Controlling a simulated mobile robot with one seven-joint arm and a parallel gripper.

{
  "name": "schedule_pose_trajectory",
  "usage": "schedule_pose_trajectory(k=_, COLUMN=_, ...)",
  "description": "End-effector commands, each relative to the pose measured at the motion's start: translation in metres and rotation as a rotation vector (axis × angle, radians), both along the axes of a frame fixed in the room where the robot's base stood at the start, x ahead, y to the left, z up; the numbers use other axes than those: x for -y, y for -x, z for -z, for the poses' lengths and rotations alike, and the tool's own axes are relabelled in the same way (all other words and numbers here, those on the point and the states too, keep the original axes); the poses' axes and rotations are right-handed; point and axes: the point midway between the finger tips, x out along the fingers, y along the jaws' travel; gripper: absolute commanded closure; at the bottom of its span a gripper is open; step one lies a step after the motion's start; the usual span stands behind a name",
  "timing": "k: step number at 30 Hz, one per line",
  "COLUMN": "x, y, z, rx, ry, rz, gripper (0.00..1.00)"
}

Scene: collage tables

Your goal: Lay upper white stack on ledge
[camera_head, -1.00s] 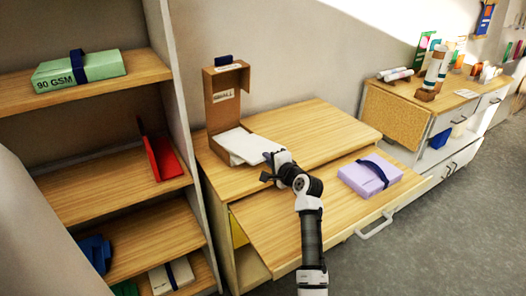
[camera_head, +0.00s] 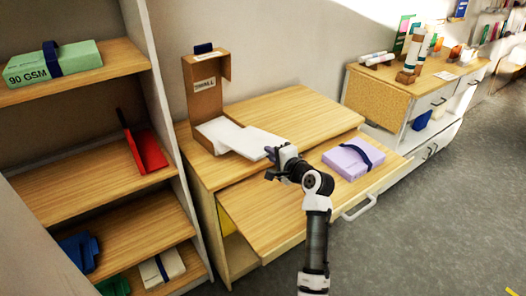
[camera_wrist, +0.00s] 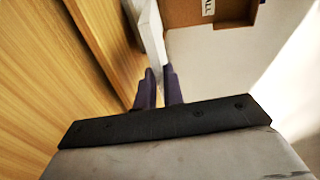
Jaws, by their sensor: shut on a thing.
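My gripper (camera_head: 272,160) is shut on the near right edge of the upper white stack (camera_head: 252,141). That stack sticks out to the right from the open cardboard box (camera_head: 205,95), over the wooden tabletop. Another white stack (camera_head: 219,131) lies in the box, partly covered by the upper one. In the wrist view the dark fingers (camera_wrist: 160,92) close on the thin white edge of the held stack (camera_wrist: 153,35). A lower pulled-out wooden ledge (camera_head: 270,215) sits in front of the tabletop; my arm hides part of it.
A lilac pack with a dark band (camera_head: 353,160) lies on the right of the ledge. The tabletop (camera_head: 300,110) is clear right of the box. A shelf unit (camera_head: 110,162) stands at left, holding a red holder (camera_head: 150,152) and a green pack (camera_head: 52,65).

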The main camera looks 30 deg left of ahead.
Motion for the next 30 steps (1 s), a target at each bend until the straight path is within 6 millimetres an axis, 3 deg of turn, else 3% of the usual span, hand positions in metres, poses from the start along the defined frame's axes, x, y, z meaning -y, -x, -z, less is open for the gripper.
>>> schedule_pose_trajectory(k=4, x=0.064, y=-0.01, z=0.008, rx=-0.008, ry=-0.008, rz=0.039, gripper=1.0)
schedule_pose_trajectory(k=9, x=0.145, y=-0.008, z=0.017, rx=-0.002, ry=-0.014, rz=0.074, gripper=1.0)
schedule_pose_trajectory(k=15, x=0.216, y=0.006, z=0.023, rx=0.022, ry=-0.019, rz=0.103, gripper=1.0)
schedule_pose_trajectory(k=21, x=0.246, y=0.016, z=0.025, rx=0.038, ry=-0.02, rz=0.112, gripper=1.0)
schedule_pose_trajectory(k=30, x=0.243, y=0.015, z=0.034, rx=0.04, ry=-0.02, rz=0.113, gripper=1.0)
